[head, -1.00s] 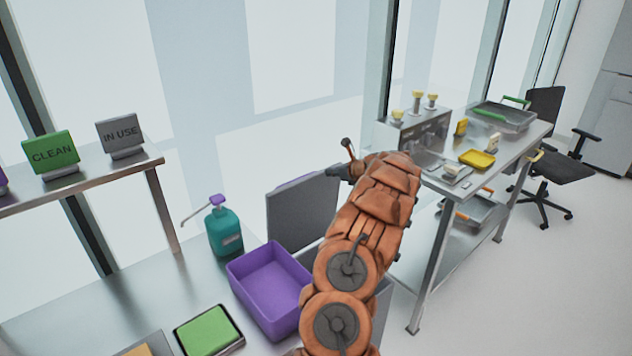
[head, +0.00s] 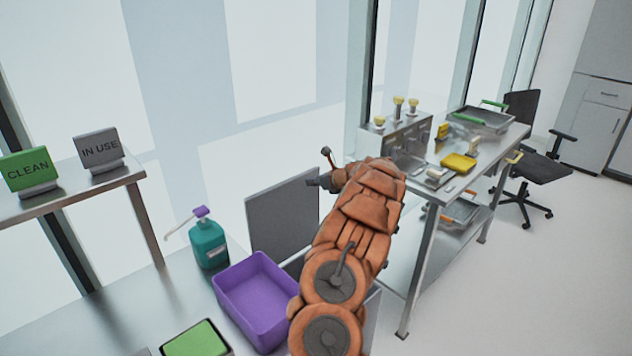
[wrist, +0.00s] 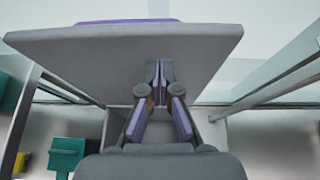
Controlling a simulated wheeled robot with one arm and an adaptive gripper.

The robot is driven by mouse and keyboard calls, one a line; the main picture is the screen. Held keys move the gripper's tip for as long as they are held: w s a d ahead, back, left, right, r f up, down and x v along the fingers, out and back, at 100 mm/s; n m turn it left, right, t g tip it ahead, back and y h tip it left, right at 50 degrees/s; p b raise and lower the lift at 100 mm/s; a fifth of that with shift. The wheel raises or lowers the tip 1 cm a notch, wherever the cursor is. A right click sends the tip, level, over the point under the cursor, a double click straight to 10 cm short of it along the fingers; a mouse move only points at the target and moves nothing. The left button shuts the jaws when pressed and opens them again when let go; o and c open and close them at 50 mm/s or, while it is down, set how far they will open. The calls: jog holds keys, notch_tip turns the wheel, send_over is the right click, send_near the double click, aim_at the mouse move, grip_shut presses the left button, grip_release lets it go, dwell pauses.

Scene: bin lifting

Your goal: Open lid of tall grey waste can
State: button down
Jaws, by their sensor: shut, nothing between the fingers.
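The tall grey waste can's lid (head: 283,215) stands raised, close to upright, behind the purple tub in the head view. It fills the upper part of the wrist view (wrist: 75,52) as a wide grey panel, with a purple strip along its top edge. My gripper (head: 318,183) is at the lid's upper right in the head view. In the wrist view my gripper (wrist: 158,72) is shut and empty, its fingertips overlapping the lid's face; I cannot tell whether they touch it. The can's body is mostly hidden behind my arm.
A purple tub (head: 258,300), a teal pump bottle (head: 208,243) and a green pad (head: 196,341) are on the bench to the left. A steel cart (head: 420,240) with several items stands to the right. The floor (head: 510,290) farther right is clear.

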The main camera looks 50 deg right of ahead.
jog(key=s+a+r+b, duration=0.2)
jog(key=s+r, duration=0.5)
dwell(0.4)
